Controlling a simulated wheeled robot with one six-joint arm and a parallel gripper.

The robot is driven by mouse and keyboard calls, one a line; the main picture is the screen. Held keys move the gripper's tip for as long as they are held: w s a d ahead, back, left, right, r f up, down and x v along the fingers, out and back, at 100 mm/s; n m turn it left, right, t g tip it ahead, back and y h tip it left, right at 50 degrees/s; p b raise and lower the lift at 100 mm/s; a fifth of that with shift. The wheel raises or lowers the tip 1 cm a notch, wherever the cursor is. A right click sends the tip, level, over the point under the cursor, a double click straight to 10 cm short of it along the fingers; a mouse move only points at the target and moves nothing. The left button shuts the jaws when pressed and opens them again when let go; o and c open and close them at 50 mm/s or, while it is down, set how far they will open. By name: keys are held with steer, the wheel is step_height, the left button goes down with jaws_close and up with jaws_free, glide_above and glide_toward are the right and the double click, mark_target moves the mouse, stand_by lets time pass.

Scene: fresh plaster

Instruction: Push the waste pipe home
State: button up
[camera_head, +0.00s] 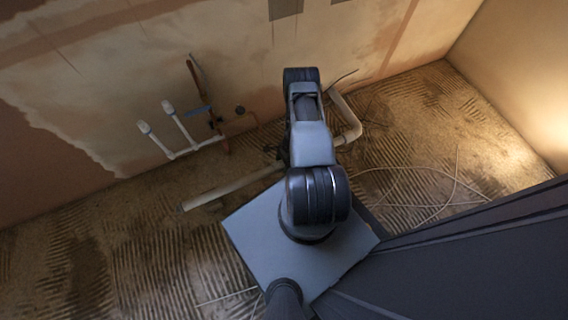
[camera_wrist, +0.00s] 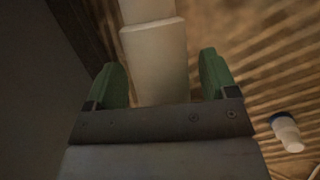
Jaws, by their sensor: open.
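The pale waste pipe (camera_head: 225,190) lies along the floor near the wall in the head view. A pale elbow (camera_head: 350,125) rises toward the wall on the right; my arm hides the stretch between them. In the wrist view, a pale pipe (camera_wrist: 160,70) runs between my gripper's green fingers, with a stepped edge where a narrower-looking length (camera_wrist: 147,10) meets it. My gripper (camera_wrist: 163,82) is open, one finger on each side of the pipe. Small gaps seem to show beside it; contact cannot be told. In the head view my arm hides the gripper.
Two white capped pipes (camera_head: 180,125) and a copper pipe (camera_head: 217,128) stand by the wall at left. A thin loose cable (camera_head: 455,185) curls over the ridged floor at right. A small white cylinder with a blue end (camera_wrist: 287,132) is right of my gripper.

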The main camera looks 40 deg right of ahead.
steer(key=p+v, duration=0.4)
steer(key=v, duration=0.9)
steer(key=shift+r, duration=0.25)
steer(key=shift+d, duration=0.1)
steer(key=w+a+r+n+t+h+p, duration=0.1)
steer(key=w+a+r+n+p, duration=0.3)
steer(key=r, duration=1.1)
steer(key=w+a+r+n+h+p, duration=0.15)
steer(key=r+p, duration=0.55)
steer(key=r, duration=0.8)
steer(key=w+a+r+n+t+h+p, duration=0.1)
steer(key=w+r+n+p, duration=0.3)
steer(key=r, duration=1.1)
steer(key=s+a+r+n+t+p, duration=0.1)
steer(key=s+a+r+n+p, duration=0.2)
steer(key=r, duration=0.8)
steer(key=s+a+r+n+t+h+p, duration=0.1)
steer(key=s+a+r+n+p, duration=0.3)
steer(key=s+r+p, duration=0.3)
steer(key=s+a+r+n+t+p, duration=0.1)
steer(key=s+a+r+n+p, duration=0.3)
steer(key=r, duration=1.3)
steer(key=s+a+p, duration=0.1)
steer(key=p, duration=0.2)
steer(key=shift+s+a+t+p, duration=0.3)
steer(key=shift+s+a+p, duration=0.05)
steer(key=shift+s+r+n+h, duration=0.2)
steer(key=shift+n+h, duration=0.05)
steer(key=shift+c, duration=0.3)
